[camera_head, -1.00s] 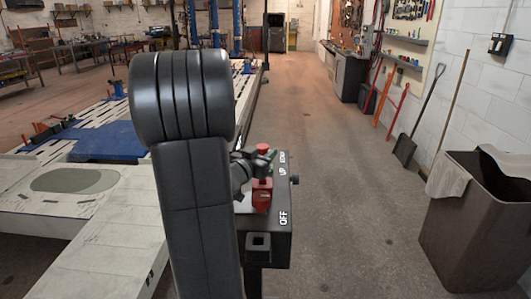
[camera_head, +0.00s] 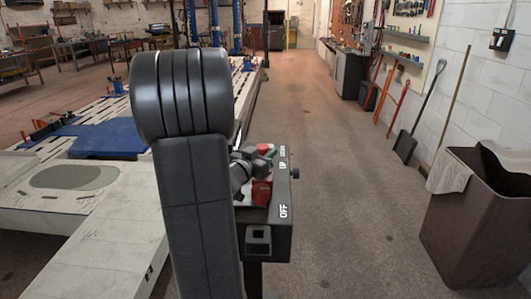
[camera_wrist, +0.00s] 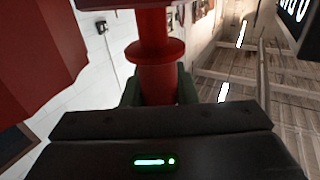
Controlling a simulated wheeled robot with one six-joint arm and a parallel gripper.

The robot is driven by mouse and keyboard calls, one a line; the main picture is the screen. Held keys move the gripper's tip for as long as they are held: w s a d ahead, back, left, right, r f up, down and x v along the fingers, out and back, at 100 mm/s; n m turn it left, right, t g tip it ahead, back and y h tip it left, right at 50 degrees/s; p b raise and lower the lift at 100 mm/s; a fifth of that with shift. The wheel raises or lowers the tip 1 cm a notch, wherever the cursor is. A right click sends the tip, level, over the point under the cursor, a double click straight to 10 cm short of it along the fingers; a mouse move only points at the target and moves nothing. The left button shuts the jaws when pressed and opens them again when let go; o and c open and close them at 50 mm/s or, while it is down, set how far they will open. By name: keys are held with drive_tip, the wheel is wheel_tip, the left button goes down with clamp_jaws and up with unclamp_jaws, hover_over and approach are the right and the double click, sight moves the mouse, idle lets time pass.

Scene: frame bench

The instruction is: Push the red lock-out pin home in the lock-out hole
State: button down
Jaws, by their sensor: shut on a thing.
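The red pin (camera_wrist: 155,75), with a round flange, stands between my gripper's (camera_wrist: 160,92) greenish fingers in the wrist view. The gripper is shut on it. In the head view my gripper (camera_head: 265,158) is over the black control box (camera_head: 281,225), beside a small red cap (camera_head: 263,148), probably the pin's upper end. A red part (camera_head: 262,191) shows just below the gripper, against the box's top. My arm hides much of the box. The lock-out hole cannot be made out for certain, nor how deep the pin sits.
A block with a dark square opening (camera_head: 258,240) is on the box's near side, and a knob (camera_head: 295,173) on its right. A large red surface (camera_wrist: 35,55) fills the wrist view's left. The floor to the right is clear up to a brown bin (camera_head: 475,225).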

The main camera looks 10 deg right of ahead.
drive_tip(key=shift+f+b, duration=0.3)
drive_tip(key=shift+f, duration=0.2)
drive_tip(key=shift+r, duration=0.2)
drive_tip(key=shift+r+p, duration=1.9)
drive_tip(key=shift+p, duration=0.05)
drive_tip(key=shift+p, duration=0.3)
idle(0.4)
drive_tip(key=shift+f+b, duration=1.7)
drive_tip(key=shift+f, duration=0.4)
drive_tip(key=c, duration=1.1)
unclamp_jaws()
drive_tip(key=shift+o, duration=0.2)
drive_tip(key=b+v, duration=0.1)
drive_tip(key=v, duration=1.3)
drive_tip(key=shift+w+d+r, duration=0.1)
drive_tip(key=shift+d, duration=0.1)
